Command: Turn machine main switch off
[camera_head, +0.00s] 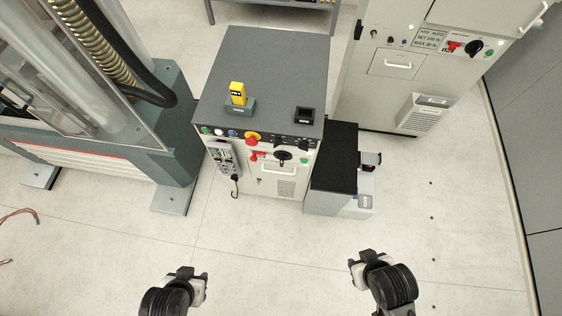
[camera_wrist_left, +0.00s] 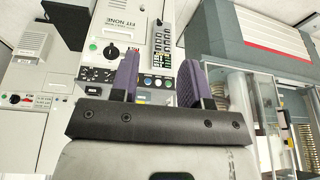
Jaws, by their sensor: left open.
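The control cabinet (camera_head: 275,182) stands at the centre with a dark grey top. Its front carries a black rotary switch (camera_head: 283,156), a red handle (camera_head: 257,155) and a red mushroom button on yellow (camera_head: 252,138). I cannot tell the switch's position. In the left wrist view the black rotary knob (camera_wrist_left: 111,50) shows on the cabinet front, beyond the left finger. My left gripper (camera_head: 192,274) is open and empty, well short of the cabinet; its purple fingers (camera_wrist_left: 157,78) are spread. My right gripper (camera_head: 361,262) is at lower right, away from the cabinet; its jaws are unclear.
A larger cabinet (camera_head: 400,70) with another black rotary switch (camera_head: 474,47) stands at back right. The testing machine (camera_head: 180,135) is at left. A handset (camera_head: 222,157) hangs at the cabinet's front left. A black-topped box (camera_head: 335,170) stands right of it. The floor in front is clear.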

